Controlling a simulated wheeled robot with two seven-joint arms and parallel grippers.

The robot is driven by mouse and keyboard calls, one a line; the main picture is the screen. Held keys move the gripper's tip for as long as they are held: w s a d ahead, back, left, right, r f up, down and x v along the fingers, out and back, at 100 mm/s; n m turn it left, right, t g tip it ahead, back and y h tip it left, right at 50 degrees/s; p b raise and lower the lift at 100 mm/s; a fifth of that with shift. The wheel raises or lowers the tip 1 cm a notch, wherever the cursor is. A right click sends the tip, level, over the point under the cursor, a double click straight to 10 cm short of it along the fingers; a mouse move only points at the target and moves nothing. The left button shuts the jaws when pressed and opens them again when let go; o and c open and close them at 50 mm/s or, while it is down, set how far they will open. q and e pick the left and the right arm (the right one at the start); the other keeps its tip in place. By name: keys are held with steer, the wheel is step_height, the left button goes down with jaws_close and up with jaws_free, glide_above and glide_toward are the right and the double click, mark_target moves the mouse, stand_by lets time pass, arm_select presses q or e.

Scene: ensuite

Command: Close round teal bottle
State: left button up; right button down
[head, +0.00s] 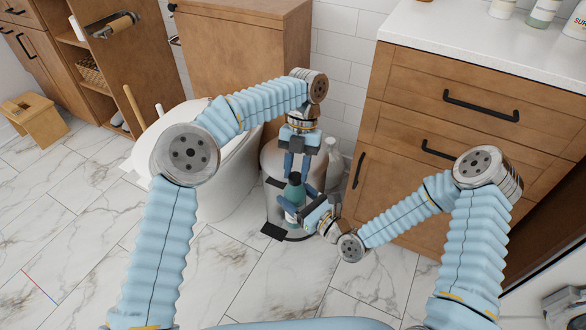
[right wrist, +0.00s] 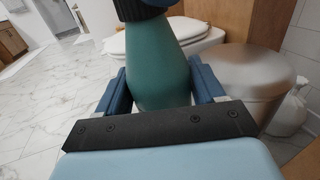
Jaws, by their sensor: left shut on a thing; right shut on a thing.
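The teal bottle (head: 293,194) is upright in the middle of the head view, in front of a bin. In the right wrist view the bottle (right wrist: 158,65) stands between my right fingers. My right gripper (head: 302,212) is shut on its body from the side. A dark cap (right wrist: 140,9) sits at the bottle's top in the right wrist view, its upper part cut off by the frame. My left gripper (head: 295,172) points down from above, shut on the dark cap. I cannot tell how tightly the cap is seated.
A round pedal bin (head: 272,155) stands right behind the bottle, a pale bottle-shaped thing (head: 334,158) beside it. A white toilet (head: 222,180) is to the left, a wooden drawer cabinet (head: 400,125) to the right. The marble floor (head: 90,250) in front is mostly clear.

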arm_select(q)
steer(key=m, duration=0.2)
steer(key=m+t+y, duration=0.1)
steer(key=m, duration=0.2)
steer(key=shift+s+d+y, duration=0.1)
steer(key=shift+d+y, duration=0.1)
steer(key=shift+y, duration=0.1)
steer(key=o, duration=1)
steer(key=shift+r, duration=0.1)
steer(key=shift+r, duration=2.2)
steer(key=shift+c, duration=0.3)
